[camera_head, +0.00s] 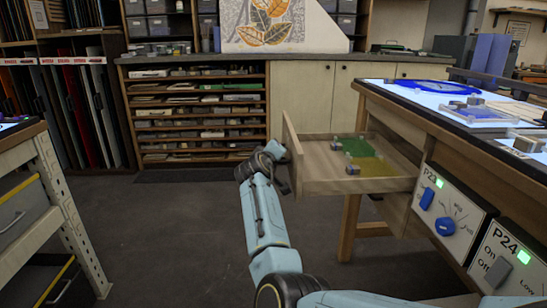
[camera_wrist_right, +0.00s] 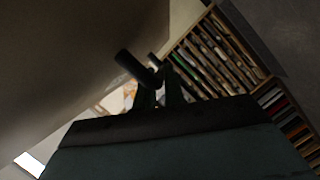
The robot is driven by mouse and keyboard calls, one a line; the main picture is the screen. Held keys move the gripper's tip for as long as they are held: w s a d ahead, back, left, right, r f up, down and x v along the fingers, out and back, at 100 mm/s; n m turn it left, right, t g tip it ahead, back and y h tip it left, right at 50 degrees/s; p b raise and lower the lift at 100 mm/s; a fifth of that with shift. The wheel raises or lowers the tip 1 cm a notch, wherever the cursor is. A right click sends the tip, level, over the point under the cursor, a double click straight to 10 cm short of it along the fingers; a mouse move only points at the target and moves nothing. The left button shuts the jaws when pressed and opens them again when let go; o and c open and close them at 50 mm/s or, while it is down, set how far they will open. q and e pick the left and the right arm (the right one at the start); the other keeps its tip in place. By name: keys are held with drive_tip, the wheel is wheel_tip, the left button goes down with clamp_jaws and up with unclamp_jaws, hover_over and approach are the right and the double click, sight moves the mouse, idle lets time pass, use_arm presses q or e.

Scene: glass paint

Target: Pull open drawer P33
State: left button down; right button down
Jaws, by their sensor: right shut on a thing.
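A wooden drawer (camera_head: 358,186) stands open, sticking out to the left from the light table on the right. A green sheet (camera_head: 358,147) and an olive-yellow sheet (camera_head: 375,166) lie inside it with small grey blocks. I cannot read a P33 label on it. My right gripper (camera_head: 277,151) is at the outer side of the drawer front. In the right wrist view my right gripper's fingers (camera_wrist_right: 158,82) are shut on a dark bar-shaped handle (camera_wrist_right: 133,67) beside the pale drawer front (camera_wrist_right: 75,60). The handle is hidden in the head view. My left gripper is not in view.
The light table (camera_head: 440,98) carries glass pieces and a blue ring. Control panels P23 (camera_head: 450,213) and P24 (camera_head: 512,260) are below its edge. A shelf rack (camera_head: 200,115) stands behind. A metal-legged bench (camera_head: 70,205) is at left. The floor (camera_head: 150,230) between is clear.

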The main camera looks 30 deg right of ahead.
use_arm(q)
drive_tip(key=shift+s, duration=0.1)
use_arm(e)
drive_tip(key=shift+a+f, duration=0.1)
drive_tip(key=shift+f, duration=0.05)
drive_tip(key=c, duration=1.5)
unclamp_jaws()
